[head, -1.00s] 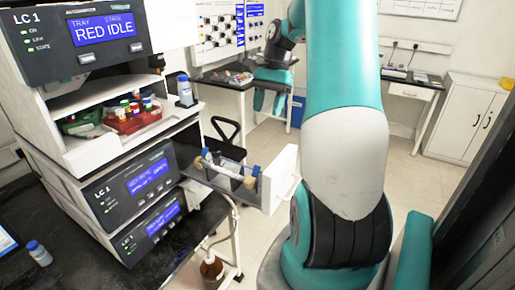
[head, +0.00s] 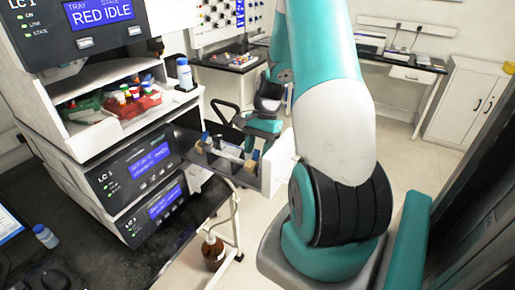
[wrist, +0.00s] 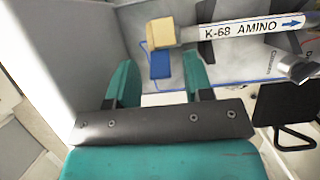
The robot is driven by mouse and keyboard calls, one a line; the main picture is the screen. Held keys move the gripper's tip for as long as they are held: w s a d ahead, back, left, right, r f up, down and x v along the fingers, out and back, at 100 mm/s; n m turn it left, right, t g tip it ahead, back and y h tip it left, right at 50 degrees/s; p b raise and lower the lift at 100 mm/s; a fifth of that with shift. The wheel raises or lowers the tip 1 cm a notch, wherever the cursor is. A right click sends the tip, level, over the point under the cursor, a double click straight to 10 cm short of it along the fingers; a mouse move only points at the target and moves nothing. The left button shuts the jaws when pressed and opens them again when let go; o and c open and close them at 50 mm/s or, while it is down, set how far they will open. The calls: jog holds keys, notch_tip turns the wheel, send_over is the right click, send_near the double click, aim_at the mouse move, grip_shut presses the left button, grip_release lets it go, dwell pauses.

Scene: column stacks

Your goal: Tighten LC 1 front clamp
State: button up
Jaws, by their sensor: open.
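The LC 1 column drawer (head: 275,172) stands pulled out from the LC 1 stack, with a column, blue parts (head: 206,139) and a tan block (head: 251,160) in it. In the wrist view the column label (wrist: 250,28) reads "K-68 AMINO" with an arrow pointing right, and a tan end piece (wrist: 163,34) is at its left end. A small blue block (wrist: 160,67) lies beyond my fingers. My gripper (wrist: 158,75) is open, with nothing visible held between its teal fingers. I cannot tell which part is the front clamp.
The LC 1 stack (head: 120,150) is at left, with a red tray of vials (head: 128,102) on its shelf. A blue-capped bottle (head: 184,75) stands beside the tray. A brown bottle (head: 213,250) stands below the drawer. A black chair (wrist: 290,115) shows at right in the wrist view.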

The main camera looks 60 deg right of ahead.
jog(key=shift+a+f, duration=0.1)
jog(key=shift+f, duration=0.15)
grip_shut()
jog(key=shift+d+y+p, duration=0.35)
jog(key=shift+y+p, duration=0.55)
jog(key=shift+p, duration=0.15)
jog(key=shift+w+d+f+y+p, duration=0.15)
jog(key=shift+f+y+p, duration=0.25)
jog(key=shift+y, duration=0.3)
grip_release()
